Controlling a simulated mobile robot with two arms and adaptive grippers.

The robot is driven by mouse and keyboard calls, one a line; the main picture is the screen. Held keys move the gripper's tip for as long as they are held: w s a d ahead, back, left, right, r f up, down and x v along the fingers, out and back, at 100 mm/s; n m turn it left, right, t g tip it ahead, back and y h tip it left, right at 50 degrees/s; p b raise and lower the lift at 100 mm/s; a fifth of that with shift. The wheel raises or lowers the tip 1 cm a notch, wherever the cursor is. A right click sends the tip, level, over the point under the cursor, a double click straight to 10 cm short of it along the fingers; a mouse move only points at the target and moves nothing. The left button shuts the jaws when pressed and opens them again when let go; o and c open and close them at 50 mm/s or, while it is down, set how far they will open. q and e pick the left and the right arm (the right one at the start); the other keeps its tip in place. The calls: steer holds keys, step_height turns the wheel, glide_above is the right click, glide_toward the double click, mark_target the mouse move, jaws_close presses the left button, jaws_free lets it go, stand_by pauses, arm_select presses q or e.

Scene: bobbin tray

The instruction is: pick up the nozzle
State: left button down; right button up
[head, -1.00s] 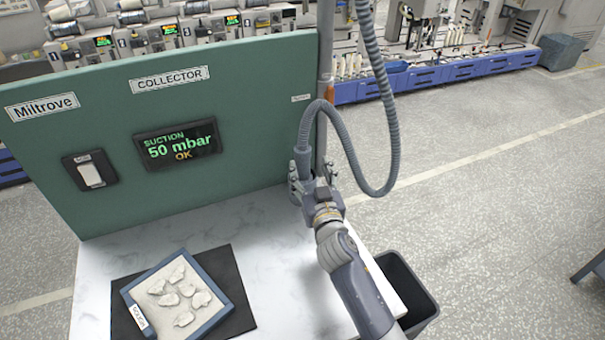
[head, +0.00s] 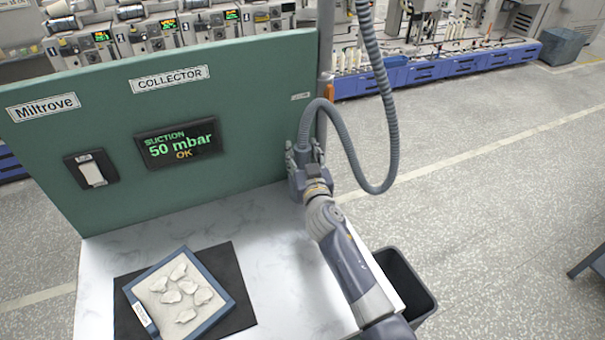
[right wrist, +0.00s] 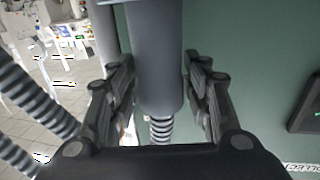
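The nozzle (right wrist: 158,60) is a dark grey tube, large in the middle of the right wrist view, with a ribbed hose (right wrist: 160,130) at its lower end. My right gripper (right wrist: 159,88) has one finger on each side of the tube. The fingers are spread, and I see no clear grip on it. In the head view my right gripper (head: 304,155) is at the right end of the green panel, where the grey hose (head: 345,140) comes down. There the gripper hides most of the nozzle. My left gripper is not in view.
The green collector panel (head: 250,130) stands at the back of a white table (head: 280,255). A blue-rimmed tray (head: 226,312) with several pale pieces lies on a black mat (head: 242,262). A dark bin (head: 420,302) is right of the table. A post (head: 324,60) rises behind the hose.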

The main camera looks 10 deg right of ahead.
jaws_close()
steer(key=shift+w+r, duration=0.1)
steer(key=shift+r, duration=0.3)
step_height(320, 180, up, 9)
steer(key=shift+r+p, duration=0.1)
steer(key=shift+p, duration=0.55)
step_height(320, 180, up, 4)
steer(key=p, duration=0.3)
steer(key=shift+f, duration=0.2)
